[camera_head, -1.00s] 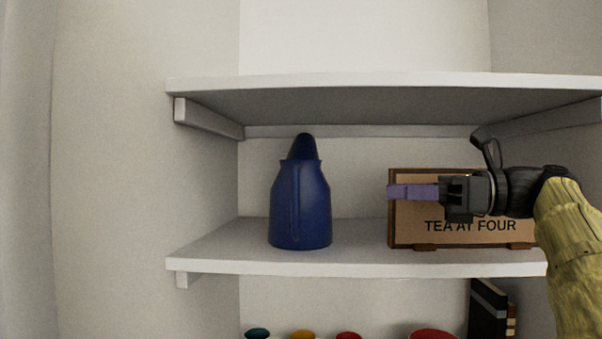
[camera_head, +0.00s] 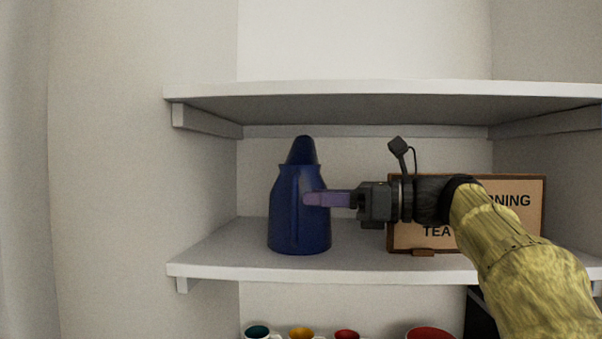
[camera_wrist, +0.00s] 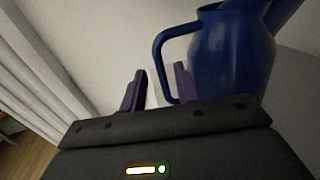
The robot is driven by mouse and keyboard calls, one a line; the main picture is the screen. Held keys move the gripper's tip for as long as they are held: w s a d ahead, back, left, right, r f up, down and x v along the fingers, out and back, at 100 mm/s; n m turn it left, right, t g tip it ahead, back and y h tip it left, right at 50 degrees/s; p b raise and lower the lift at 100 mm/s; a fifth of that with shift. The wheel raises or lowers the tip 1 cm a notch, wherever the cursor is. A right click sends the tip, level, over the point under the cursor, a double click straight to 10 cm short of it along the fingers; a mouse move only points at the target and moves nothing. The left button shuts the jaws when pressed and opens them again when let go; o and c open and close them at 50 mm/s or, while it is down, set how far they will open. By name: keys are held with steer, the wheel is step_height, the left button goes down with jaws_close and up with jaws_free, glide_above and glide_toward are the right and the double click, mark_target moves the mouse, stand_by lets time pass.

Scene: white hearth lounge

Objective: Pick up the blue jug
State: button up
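The blue jug (camera_head: 287,215) stands upright on the middle shelf, with a dark blue cone-shaped top. Its handle faces the camera in the head view. My gripper (camera_head: 308,199) reaches in from the right, and its purple fingers overlap the jug's handle and body in that view. In the wrist view, the jug (camera_wrist: 232,55) is at the upper right with its loop handle (camera_wrist: 158,52) toward the left. My gripper (camera_wrist: 160,70) has its two fingers apart, with the handle seen between and partly behind them. I cannot tell whether a finger touches the handle.
A framed sign (camera_head: 520,222) stands to the right on the same shelf, partly behind my arm. An upper shelf (camera_head: 380,90) lies above, and a side wall (camera_head: 120,180) is at the left. Several coloured cups, one a red cup (camera_head: 431,334), show below.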

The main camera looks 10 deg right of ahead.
mark_target(301, 180)
steer(key=shift+d, duration=0.1)
steer(key=p+x, duration=0.3)
steer(key=x, duration=0.1)
steer(key=shift+a+r, duration=0.1)
steer(key=shift+a, duration=0.25)
steer(key=shift+w+a, duration=0.25)
steer(key=shift+a, duration=0.05)
steer(key=shift+d, duration=0.1)
steer(key=shift+s, duration=0.1)
jaws_close()
